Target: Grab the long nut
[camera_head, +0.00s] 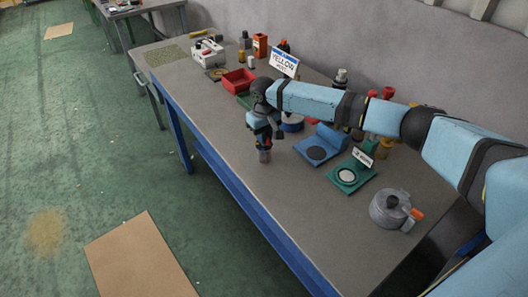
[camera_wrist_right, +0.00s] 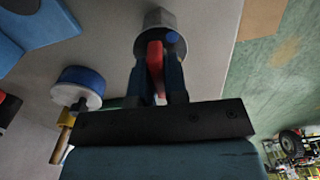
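A grey metal piece that looks like the long nut (camera_head: 265,156) stands upright on the workbench in the head view, right below my right gripper (camera_head: 264,146). In the right wrist view, the grey nut (camera_wrist_right: 158,18) is just past the tips of the dark fingers of my right gripper (camera_wrist_right: 160,45). A red part and a small blue round part show between or at the fingers. I cannot tell whether the fingers touch the nut. My left gripper is not in view.
The workbench (camera_head: 225,125) is clear to the left of the gripper. A red bin (camera_head: 238,80) lies behind it. A blue stand (camera_head: 322,146), a green stand (camera_head: 351,178) and a grey round device (camera_head: 390,211) stand to the right. A blue-and-white round thing (camera_wrist_right: 78,87) is close by.

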